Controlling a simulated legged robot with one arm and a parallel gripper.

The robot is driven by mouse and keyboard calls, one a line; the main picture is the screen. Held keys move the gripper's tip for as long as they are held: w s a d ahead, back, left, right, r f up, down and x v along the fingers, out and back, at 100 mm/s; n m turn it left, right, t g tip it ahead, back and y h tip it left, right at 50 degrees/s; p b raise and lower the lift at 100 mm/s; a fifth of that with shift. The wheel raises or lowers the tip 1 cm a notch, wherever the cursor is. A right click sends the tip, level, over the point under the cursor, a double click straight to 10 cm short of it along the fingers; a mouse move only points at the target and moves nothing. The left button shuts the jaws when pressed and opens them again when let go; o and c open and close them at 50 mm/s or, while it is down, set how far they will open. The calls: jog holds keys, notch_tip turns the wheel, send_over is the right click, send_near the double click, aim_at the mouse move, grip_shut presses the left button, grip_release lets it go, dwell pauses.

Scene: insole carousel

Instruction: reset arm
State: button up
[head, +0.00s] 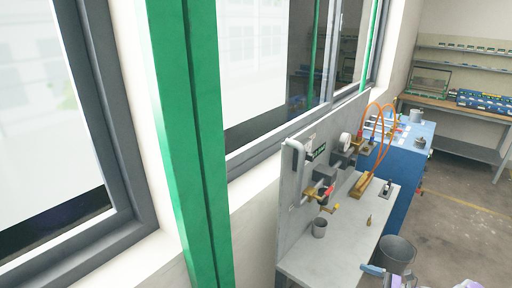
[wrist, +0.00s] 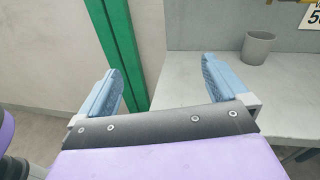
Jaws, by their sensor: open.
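My gripper (wrist: 162,88) is open and empty in the wrist view. Its two blue fingers stand wide apart, with the left one in front of the wall and green post and the right one in front of the grey bench. In the head view only a small part of my arm and a blue finger show at the bottom right edge. No object is between the fingers.
Floor at right is open.

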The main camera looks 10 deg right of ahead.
jog(key=w+a+r+n+g, duration=0.1)
jog(key=a+r+n+g, duration=0.4)
jog(key=a+r, duration=0.45)
jog(key=w+a+r+n+g, duration=0.1)
jog(key=a+r+n+g, duration=0.4)
jog(key=a, duration=0.7)
jog(key=s+a+r+n+g+h, duration=0.45)
jog(key=s+a+r, duration=0.35)
jog(key=s+a, duration=0.25)
jog(key=s+r+n+t+h, duration=0.1)
jog(key=s+n+h, duration=0.8)
jog(key=s, duration=1.1)
jog(key=shift+s+a+r+n+t, duration=0.35)
jog(key=shift+s+a+r+n, duration=0.05)
jog(key=shift+r+n, duration=0.25)
